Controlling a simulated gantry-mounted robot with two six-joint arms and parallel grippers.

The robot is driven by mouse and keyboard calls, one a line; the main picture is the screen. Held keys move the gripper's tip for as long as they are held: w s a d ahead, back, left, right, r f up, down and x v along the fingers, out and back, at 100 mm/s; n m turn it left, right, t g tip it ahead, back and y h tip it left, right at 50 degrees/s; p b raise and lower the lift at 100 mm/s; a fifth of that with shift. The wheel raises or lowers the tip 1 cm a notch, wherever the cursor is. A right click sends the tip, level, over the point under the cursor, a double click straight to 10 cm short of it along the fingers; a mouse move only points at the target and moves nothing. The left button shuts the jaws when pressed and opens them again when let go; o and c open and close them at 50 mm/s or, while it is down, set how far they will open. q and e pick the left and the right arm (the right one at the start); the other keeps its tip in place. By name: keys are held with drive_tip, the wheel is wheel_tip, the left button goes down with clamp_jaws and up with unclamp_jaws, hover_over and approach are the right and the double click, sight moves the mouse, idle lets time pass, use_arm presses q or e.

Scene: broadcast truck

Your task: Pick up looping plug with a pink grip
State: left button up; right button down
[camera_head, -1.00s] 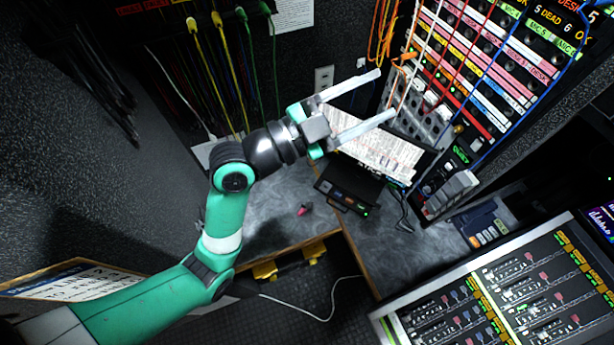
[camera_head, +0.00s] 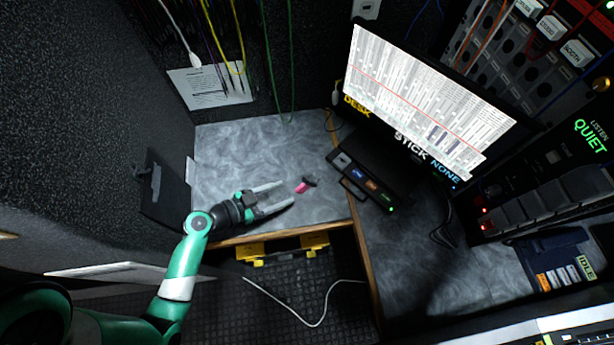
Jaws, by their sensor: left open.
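The looping plug with a pink grip (camera_head: 303,187) lies on the grey desk top (camera_head: 235,150), left of the wooden edge strip. Its grip is pink and its other end is dark. My left gripper (camera_head: 287,195) is open and low over the desk, just left of the plug. Its two pale fingers point right toward the plug, and nothing is between them. The plug appears just beyond the fingertips. I cannot tell the exact height of the fingers above the desk. My right gripper is not in view.
A black button box (camera_head: 362,182) stands right of the plug, below a lit monitor (camera_head: 425,100). Cables hang at the back wall near a paper sheet (camera_head: 210,87). Yellow fittings (camera_head: 250,252) are under the desk's front edge. The desk behind the gripper is clear.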

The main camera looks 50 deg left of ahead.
sight(306, 182)
use_arm(q)
drive_tip(key=x, duration=0.5)
drive_tip(key=shift+w, duration=0.1)
drive_tip(key=shift+w+f+b, duration=0.3)
drive_tip(key=shift+f+b, duration=0.05)
drive_tip(key=shift+b, duration=0.05)
drive_tip(key=x, duration=0.3)
drive_tip(key=b+x, duration=0.1)
drive_tip(key=shift+w+a, duration=0.25)
drive_tip(key=shift+a, duration=0.05)
drive_tip(key=shift+s, duration=0.1)
clamp_jaws()
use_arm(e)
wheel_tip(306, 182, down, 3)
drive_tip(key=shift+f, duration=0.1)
